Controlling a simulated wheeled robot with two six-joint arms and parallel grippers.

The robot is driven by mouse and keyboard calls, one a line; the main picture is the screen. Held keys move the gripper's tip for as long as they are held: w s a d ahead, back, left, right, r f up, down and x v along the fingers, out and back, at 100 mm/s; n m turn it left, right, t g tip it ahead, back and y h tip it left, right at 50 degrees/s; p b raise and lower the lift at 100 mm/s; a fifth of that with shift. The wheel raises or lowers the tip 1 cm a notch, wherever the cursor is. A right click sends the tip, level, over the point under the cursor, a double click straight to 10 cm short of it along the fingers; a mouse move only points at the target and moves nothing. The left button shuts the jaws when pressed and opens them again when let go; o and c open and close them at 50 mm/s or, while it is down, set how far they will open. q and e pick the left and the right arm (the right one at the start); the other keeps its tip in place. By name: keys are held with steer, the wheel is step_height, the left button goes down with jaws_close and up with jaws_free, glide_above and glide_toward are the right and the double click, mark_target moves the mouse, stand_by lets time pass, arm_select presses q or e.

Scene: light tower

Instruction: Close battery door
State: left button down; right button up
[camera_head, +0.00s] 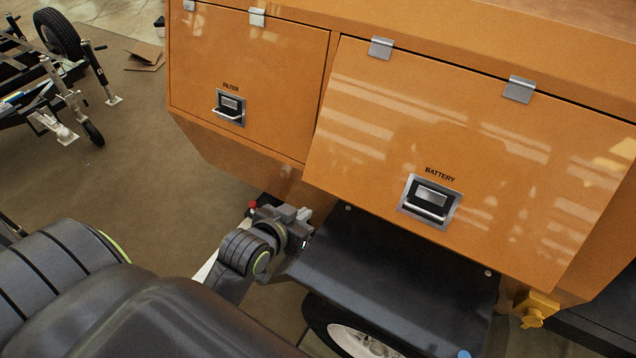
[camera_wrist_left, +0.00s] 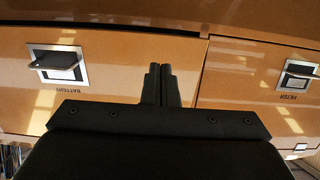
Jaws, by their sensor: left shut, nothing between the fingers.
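The orange battery door (camera_head: 400,120) hangs from two silver hinges along its top edge. Its lower edge seems to stand a little out from the body, above the black fender. Its silver latch handle (camera_head: 430,202) sits low on the panel, under the BATTERY label. In the left wrist view the picture is upside down, and the battery door (camera_wrist_left: 105,75) is at the left. My left gripper (camera_head: 304,214) is below and left of the door's lower left corner, shut and empty. Its closed fingertips (camera_wrist_left: 163,72) point toward the strip between the two doors. My right gripper is out of view.
The filter door (camera_head: 255,75), with its own latch, is left of the battery door and looks flush. A black fender (camera_head: 400,275) over a wheel (camera_head: 360,340) juts out below. A trailer frame (camera_head: 45,85) stands far left; open floor lies between.

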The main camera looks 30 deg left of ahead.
mark_target(336, 195)
arm_select(q)
steer(key=x, duration=0.6)
steer(key=p+x, duration=0.1)
steer(key=x, duration=0.6)
steer(key=shift+w+d+f, duration=0.2)
steer(key=shift+w, duration=0.05)
steer(key=shift+t, duration=0.5)
steer(key=b+x, duration=0.4)
steer(key=shift+s+f, duration=0.15)
steer(key=shift+f, duration=0.25)
steer(key=shift+w+f+t+b, duration=0.1)
steer(key=shift+w+t+b, duration=0.2)
steer(key=shift+w+b, duration=0.3)
